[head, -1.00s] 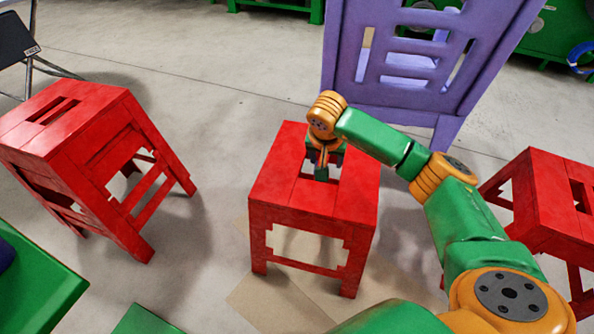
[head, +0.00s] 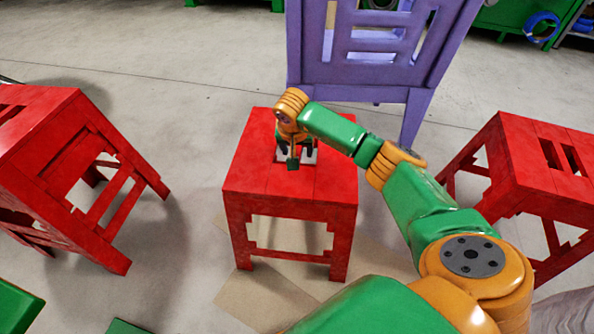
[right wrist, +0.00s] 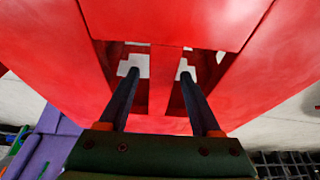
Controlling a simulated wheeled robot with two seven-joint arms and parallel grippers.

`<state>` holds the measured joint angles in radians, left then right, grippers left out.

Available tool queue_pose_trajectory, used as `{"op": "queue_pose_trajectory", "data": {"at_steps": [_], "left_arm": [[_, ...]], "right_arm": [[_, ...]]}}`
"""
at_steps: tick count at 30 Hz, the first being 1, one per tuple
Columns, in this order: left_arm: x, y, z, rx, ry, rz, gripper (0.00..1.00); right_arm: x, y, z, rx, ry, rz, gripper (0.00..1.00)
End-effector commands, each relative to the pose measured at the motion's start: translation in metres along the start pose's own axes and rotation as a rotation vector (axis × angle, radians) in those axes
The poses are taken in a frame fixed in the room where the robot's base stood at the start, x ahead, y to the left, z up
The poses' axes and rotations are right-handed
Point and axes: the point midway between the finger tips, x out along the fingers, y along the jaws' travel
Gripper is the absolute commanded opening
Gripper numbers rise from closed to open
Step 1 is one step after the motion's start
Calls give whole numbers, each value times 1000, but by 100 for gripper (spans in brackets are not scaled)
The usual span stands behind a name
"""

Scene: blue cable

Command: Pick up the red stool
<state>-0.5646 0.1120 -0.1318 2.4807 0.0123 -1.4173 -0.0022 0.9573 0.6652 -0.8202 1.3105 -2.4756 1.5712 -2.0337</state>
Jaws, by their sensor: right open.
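A red stool (head: 290,185) stands upright on the floor in the middle of the head view. Its seat has two slots with a narrow bar between them. My right gripper (head: 293,158) is at the seat's slots, pointing down. In the right wrist view the open fingers (right wrist: 158,88) straddle the seat's middle bar (right wrist: 164,75), one finger at each slot. I cannot tell how deep the fingertips reach or whether they touch the bar. My left gripper is not in view.
Another red stool (head: 62,165) stands at the left and one more (head: 535,185) at the right. A purple chair (head: 375,60) stands just behind the middle stool. A blue cable coil (head: 542,27) shows at the far right.

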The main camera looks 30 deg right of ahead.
Motion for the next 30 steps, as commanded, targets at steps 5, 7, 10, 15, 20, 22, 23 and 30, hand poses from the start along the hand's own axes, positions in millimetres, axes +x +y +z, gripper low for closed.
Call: {"op": "queue_pose_trajectory", "data": {"at_steps": [5,7,10,15,20,22,23,30], "left_arm": [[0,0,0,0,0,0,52],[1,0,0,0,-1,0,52],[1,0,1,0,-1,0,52],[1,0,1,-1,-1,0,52],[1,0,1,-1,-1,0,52],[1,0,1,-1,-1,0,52],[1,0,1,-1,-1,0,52],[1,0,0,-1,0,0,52]], "right_arm": [[1,0,1,0,0,0,65],[2,0,1,-1,0,0,65],[4,0,2,-1,0,1,65],[5,0,2,0,0,1,65],[4,0,2,0,0,0,60],[4,0,2,0,0,0,41],[4,0,2,0,0,0,33],[4,0,2,0,0,0,0]]}}
